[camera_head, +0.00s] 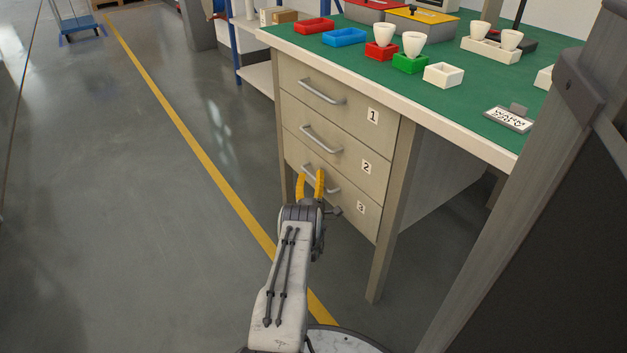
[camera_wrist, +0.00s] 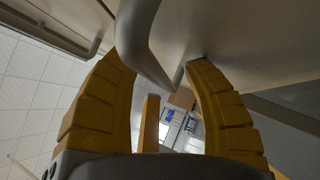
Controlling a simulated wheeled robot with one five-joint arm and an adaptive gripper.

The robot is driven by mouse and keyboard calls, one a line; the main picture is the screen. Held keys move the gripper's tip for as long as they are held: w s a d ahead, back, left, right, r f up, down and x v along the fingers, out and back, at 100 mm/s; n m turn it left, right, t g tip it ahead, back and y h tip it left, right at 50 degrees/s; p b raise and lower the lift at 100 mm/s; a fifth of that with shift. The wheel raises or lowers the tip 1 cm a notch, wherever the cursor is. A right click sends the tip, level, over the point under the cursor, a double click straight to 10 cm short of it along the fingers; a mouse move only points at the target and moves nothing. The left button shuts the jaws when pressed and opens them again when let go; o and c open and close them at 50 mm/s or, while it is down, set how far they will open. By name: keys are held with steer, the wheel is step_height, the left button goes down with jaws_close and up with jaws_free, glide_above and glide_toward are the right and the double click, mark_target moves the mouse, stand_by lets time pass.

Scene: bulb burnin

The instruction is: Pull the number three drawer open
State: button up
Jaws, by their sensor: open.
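The number three drawer (camera_head: 352,212) is the lowest of three in the bench's drawer unit, and its front looks flush with the drawers above. Its grey bar handle (camera_head: 333,187) is partly hidden behind my gripper (camera_head: 310,175). My gripper's yellow fingers are open at the handle. In the wrist view, a grey handle bar (camera_wrist: 143,42) runs into the space between the open fingertips (camera_wrist: 158,66). The fingers stand apart on either side of it; I cannot tell whether either one touches it.
Drawers one (camera_head: 340,108) and two (camera_head: 335,152) are above, both shut, with bar handles. The green bench top (camera_head: 455,105) holds coloured trays and white bulb-like cups. A bench leg (camera_head: 392,215) stands to the right. Open floor (camera_head: 130,220) lies to the left.

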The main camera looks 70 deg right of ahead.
stand_by(0.3)
jaws_close()
stand_by(0.3)
